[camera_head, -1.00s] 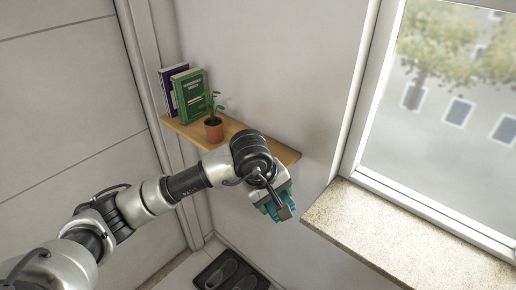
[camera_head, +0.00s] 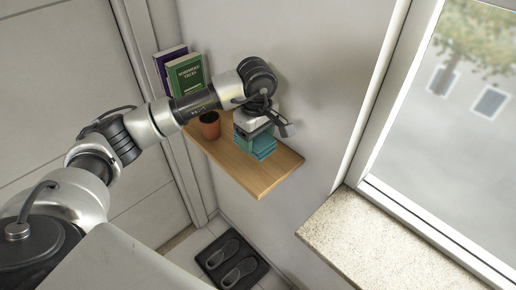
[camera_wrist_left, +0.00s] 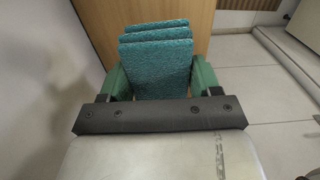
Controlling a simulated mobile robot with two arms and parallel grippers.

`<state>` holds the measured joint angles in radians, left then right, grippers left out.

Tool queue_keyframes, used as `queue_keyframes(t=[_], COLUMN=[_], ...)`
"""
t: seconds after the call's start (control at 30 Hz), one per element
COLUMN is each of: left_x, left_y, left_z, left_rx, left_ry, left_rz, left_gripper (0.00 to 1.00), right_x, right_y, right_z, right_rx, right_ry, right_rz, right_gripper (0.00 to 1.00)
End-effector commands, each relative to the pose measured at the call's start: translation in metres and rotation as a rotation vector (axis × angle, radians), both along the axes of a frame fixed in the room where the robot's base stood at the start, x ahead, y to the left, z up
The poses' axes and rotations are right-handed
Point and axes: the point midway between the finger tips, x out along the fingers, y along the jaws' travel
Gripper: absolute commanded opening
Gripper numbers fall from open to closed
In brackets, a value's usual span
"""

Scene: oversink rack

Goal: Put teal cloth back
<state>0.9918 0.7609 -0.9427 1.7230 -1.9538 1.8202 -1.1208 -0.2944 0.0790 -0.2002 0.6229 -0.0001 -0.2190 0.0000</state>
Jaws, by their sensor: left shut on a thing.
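The teal cloth (camera_head: 262,147) is a folded stack. It hangs below my left gripper (camera_head: 256,135), at the wooden shelf (camera_head: 250,180) on the wall. In the left wrist view the teal cloth (camera_wrist_left: 158,60) sits between the two green fingers of my left gripper (camera_wrist_left: 160,80), which is shut on it. The wooden shelf (camera_wrist_left: 165,12) shows beyond the cloth there. I cannot tell whether the cloth touches the shelf. My right gripper is out of view.
A terracotta pot (camera_head: 209,127) stands on the shelf left of the cloth, its plant hidden by my arm. A green book (camera_head: 186,76) and a purple book (camera_head: 162,69) stand at the far left end. The shelf's right end is bare. A stone window sill (camera_head: 365,235) lies right.

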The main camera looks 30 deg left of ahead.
Motion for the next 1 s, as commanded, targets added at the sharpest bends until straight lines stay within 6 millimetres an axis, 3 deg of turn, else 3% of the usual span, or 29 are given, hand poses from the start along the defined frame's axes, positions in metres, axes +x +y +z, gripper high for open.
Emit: queue_keyframes(t=[0.2, 0.5, 0.73, 0.77, 0.8, 0.9, 1.0], left_x=[0.0, 0.0, 0.0, 0.0, 0.0, 0.0, 0.0], left_y=[0.0, -0.001, 0.0, 0.0, 0.0, 0.0, 0.0], left_z=[-0.022, -0.057, -0.06, -0.06, -0.059, -0.059, -0.059], left_rx=[-0.001, -0.001, -0.001, -0.001, -0.001, -0.001, -0.001], left_ry=[0.0, 0.0, -0.003, -0.003, -0.003, -0.003, -0.003], left_rz=[-0.001, -0.002, -0.002, -0.002, -0.002, -0.002, -0.002], left_gripper=[0.44, 0.44, 0.44, 0.68, 0.74, 0.89, 0.89], right_x=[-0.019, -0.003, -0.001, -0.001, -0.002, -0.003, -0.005], right_y=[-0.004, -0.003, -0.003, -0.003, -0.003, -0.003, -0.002], right_z=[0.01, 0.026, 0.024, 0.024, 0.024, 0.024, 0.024], right_rx=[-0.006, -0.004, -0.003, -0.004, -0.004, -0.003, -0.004], right_ry=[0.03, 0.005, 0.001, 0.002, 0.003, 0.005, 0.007], right_rz=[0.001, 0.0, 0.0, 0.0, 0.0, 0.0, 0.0], right_gripper=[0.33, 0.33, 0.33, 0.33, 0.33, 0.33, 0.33])
